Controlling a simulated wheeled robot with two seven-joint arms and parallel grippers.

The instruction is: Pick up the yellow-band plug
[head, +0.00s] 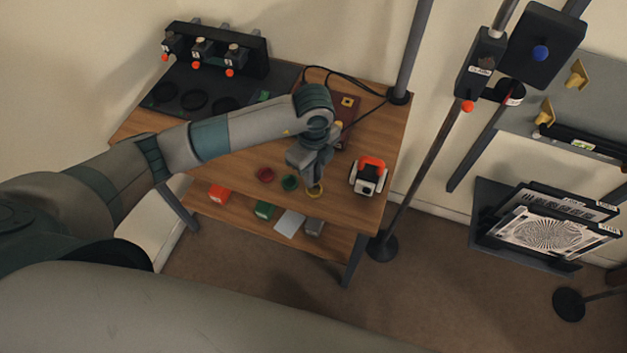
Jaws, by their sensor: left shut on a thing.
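My left gripper (313,184) points down over the front part of the wooden table, left of the orange-and-white device. It is shut on the yellow-band plug (316,194), whose yellow rim shows at the fingertips. The fingers hide part of the plug, and I cannot tell whether it still touches the table top. A red round piece (265,175) and a green round piece (289,183) lie on the table just left of the gripper. My right gripper is not in view.
The orange-and-white device (369,176) stands close on the right of the gripper on the wooden table (240,165). A dark rack (215,50) with orange knobs stands at the back left. A pole (412,50) rises at the table's back right. Several boxes lie on the lower shelf.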

